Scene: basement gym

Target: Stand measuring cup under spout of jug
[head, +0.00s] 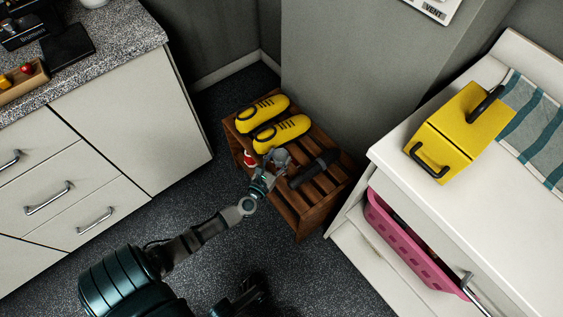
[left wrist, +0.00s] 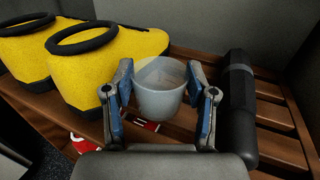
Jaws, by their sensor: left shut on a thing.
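The measuring cup (left wrist: 160,92) is a pale, translucent cup with its open top showing in the left wrist view. My left gripper (left wrist: 160,105) is shut on it, one blue finger on each side. The cup looks upright, over or on a slatted wooden bench; I cannot tell if it touches the slats. In the head view my left gripper (head: 270,168) is over the bench, just in front of the yellow shoes, and the cup shows small and grey. I cannot identify a jug or spout with certainty. A dark shape at the bottom of the head view may be my right gripper.
Yellow shoes (head: 281,133) and a dark cylinder (head: 314,169) lie on the wooden bench (head: 313,207). A red-and-white thing (head: 249,160) is beside them. A yellow box with black handles (head: 461,135) stands on the white cabinet at right. A pink basket (head: 405,246) sticks out below.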

